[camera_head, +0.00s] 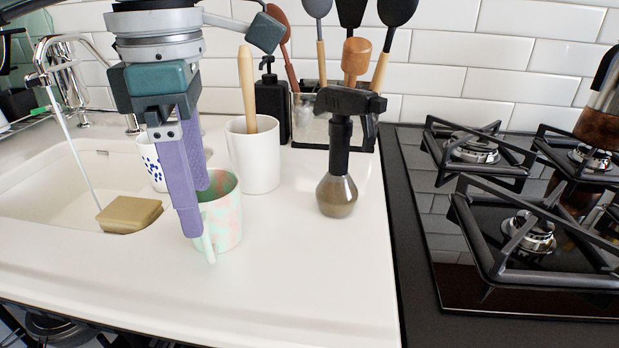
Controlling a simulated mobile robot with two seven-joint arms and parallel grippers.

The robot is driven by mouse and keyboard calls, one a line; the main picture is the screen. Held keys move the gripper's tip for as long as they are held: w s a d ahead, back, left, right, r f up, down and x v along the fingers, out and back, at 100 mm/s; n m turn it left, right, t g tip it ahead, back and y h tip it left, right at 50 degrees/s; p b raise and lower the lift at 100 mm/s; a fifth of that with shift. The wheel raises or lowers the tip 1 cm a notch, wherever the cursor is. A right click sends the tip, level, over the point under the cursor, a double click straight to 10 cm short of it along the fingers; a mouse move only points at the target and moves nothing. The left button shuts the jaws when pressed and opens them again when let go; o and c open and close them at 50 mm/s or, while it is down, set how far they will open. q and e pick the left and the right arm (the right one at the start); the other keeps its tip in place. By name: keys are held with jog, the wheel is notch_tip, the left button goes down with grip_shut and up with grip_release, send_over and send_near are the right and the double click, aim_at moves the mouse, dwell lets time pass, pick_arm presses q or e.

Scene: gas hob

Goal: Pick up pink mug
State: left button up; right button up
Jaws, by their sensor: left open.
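The pink mug (226,222) is pink with mint-green patches and stands upright on the white counter. Its pale green handle (208,247) faces the front left. My left gripper (190,214) comes down from above with purple fingers and is open. One finger is in front of the mug's left side, near the handle; the other is behind it, close to the mug's rim. I cannot tell whether the fingers touch the mug. My right gripper is not in view.
A white mug with a wooden pestle (255,152) stands just behind. A black-topped bottle (338,194) stands to the right. The sink with a sponge (129,214) lies left, the gas hob (520,220) right. The front counter is clear.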

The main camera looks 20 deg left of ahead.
aim_at(208, 237)
pick_arm(q)
notch_tip(208, 237, down, 7)
jog(key=shift+r+b, duration=0.1)
jog(key=shift+b, duration=0.35)
jog(key=shift+c, duration=0.3)
grip_shut()
dwell(0.4)
